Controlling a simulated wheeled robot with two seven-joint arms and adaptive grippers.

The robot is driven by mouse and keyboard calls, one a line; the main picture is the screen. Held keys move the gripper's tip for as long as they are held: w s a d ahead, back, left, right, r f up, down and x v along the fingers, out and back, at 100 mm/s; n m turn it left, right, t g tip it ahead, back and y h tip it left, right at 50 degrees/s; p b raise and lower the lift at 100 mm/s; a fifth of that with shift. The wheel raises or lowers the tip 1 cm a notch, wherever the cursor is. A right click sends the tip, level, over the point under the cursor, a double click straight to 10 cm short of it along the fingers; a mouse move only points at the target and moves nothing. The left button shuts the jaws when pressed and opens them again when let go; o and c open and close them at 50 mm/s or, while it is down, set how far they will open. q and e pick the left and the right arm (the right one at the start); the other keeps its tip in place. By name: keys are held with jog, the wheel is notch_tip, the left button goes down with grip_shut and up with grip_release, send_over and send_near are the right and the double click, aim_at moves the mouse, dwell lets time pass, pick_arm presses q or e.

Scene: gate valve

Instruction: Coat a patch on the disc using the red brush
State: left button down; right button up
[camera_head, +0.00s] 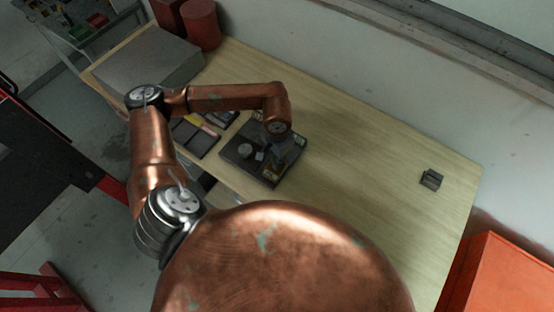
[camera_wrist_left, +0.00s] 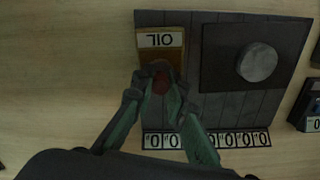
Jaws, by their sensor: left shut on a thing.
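A dark board (camera_wrist_left: 222,17) lies on the table. It carries a round grey disc (camera_wrist_left: 257,62) on a black square, also visible in the head view (camera_head: 245,151). A brown block labelled "OIL" (camera_wrist_left: 161,40) sits on the board beside the black square. My left gripper (camera_wrist_left: 155,78) is over the board at the OIL block, apart from the disc. Its fingers are shut on the red brush (camera_wrist_left: 160,83), of which only a dark red rounded part shows between the fingertips. The brush's lower end is hidden. My right gripper is not in view.
Dark trays (camera_head: 196,138) with small items lie left of the board. A large grey box (camera_head: 150,66) and a red cylinder (camera_head: 201,25) stand at the far left. A small dark object (camera_head: 431,179) sits at the right. The table between is clear.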

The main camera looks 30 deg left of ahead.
pick_arm(q)
jog(key=shift+r+p, duration=0.75)
jog(key=shift+r, duration=2.7)
